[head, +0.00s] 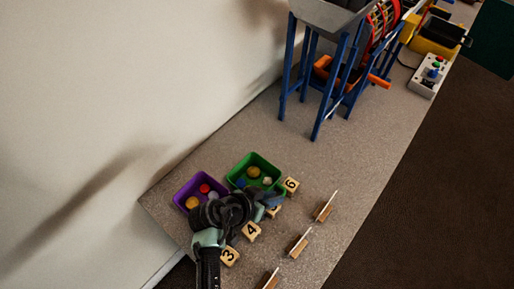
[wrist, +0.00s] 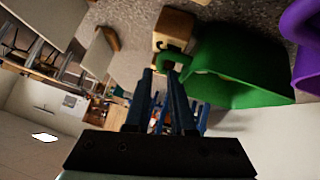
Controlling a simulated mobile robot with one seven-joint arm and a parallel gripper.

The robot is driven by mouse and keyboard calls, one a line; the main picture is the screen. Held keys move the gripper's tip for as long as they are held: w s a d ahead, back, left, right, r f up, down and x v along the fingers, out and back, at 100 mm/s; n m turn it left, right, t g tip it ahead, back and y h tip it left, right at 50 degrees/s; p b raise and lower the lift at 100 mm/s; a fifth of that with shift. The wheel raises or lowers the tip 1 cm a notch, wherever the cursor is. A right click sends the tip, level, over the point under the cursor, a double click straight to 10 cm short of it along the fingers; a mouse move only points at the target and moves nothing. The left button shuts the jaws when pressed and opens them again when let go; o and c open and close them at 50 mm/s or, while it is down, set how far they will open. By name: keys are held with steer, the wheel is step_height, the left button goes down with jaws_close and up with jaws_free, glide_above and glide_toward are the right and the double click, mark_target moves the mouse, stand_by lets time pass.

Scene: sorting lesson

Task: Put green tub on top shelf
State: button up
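The green tub (head: 236,163) stands beside the purple tub on the long table in the head view, with a yellow, a blue and a pale item inside. In the wrist view the green tub (wrist: 240,65) is large at the right, with a curved green handle at my fingertips. My gripper (wrist: 161,75) has its two fingers close together with a narrow gap, and the handle sits at the tips between them. In the head view my gripper (head: 268,199) is at the tub's near side and partly hides it. The top shelf is not clearly identifiable.
The purple tub (head: 182,191) holds several small items, close on the left. Numbered wooden blocks (head: 291,185) lie near my gripper, and small card stands (head: 299,243) line the near edge. A blue-legged frame (head: 342,80) stands farther along the table. The table between is clear.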

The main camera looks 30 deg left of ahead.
steer(key=x, duration=0.5)
steer(key=shift+s+f, duration=0.2)
steer(key=shift+s, duration=0.1)
jaws_close()
stand_by(1.1)
